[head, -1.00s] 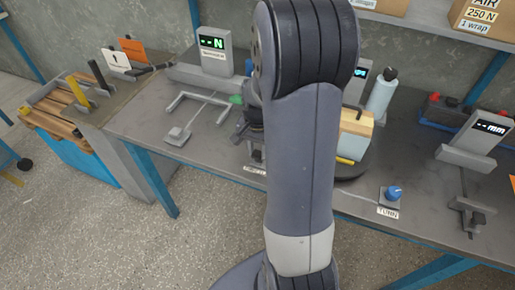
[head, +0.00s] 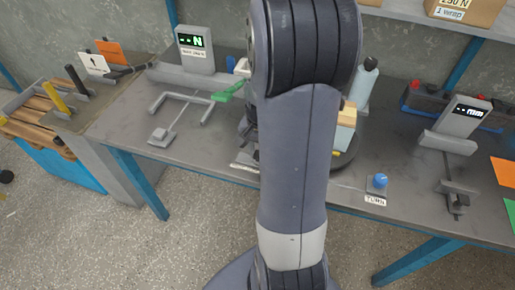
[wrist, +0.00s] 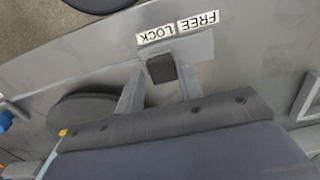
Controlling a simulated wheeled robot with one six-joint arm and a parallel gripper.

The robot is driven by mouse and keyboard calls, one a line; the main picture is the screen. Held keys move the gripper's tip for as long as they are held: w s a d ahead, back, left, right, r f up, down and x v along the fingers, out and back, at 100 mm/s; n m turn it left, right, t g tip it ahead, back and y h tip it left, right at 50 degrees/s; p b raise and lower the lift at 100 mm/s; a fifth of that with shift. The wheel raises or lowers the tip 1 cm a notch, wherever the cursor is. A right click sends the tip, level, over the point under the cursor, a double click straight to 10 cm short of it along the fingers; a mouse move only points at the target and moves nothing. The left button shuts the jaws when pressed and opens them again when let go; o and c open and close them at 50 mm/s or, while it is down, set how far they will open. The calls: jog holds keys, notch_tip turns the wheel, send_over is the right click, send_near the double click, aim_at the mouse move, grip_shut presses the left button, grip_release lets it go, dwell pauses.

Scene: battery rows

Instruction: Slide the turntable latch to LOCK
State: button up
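In the wrist view the turntable latch shows as a dark block knob (wrist: 161,68) on a grey plate (wrist: 202,47). The knob stands by the LOCK label (wrist: 157,35), at the left end of the plate; the FREE label (wrist: 198,21) is to its right. My gripper (wrist: 161,73) has one finger on each side of the knob, with no clear gap at the tips; it looks shut on it. The round dark turntable (wrist: 88,115) shows left of the fingers. In the head view the turntable (head: 345,158) is partly hidden, and my arm covers the latch.
A box (head: 345,130) stands on the turntable and a bottle (head: 366,88) behind it. A blue knob (head: 380,181) labelled TURN is right of it. A force gauge (head: 195,45) with a forked frame stands left, a mm gauge (head: 463,117) right. The bench front edge is near.

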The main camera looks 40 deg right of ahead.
jog(key=o, duration=0.4)
jog(key=shift+d, duration=0.1)
notch_tip(320, 180, up, 11)
jog(key=shift+f+p, duration=0.1)
jog(key=shift+p, duration=0.25)
notch_tip(320, 180, down, 11)
jog(key=shift+r+b, duration=0.15)
jog(key=shift+b, duration=0.2)
jog(key=shift+w+a, duration=0.55)
jog(key=shift+w, duration=0.1)
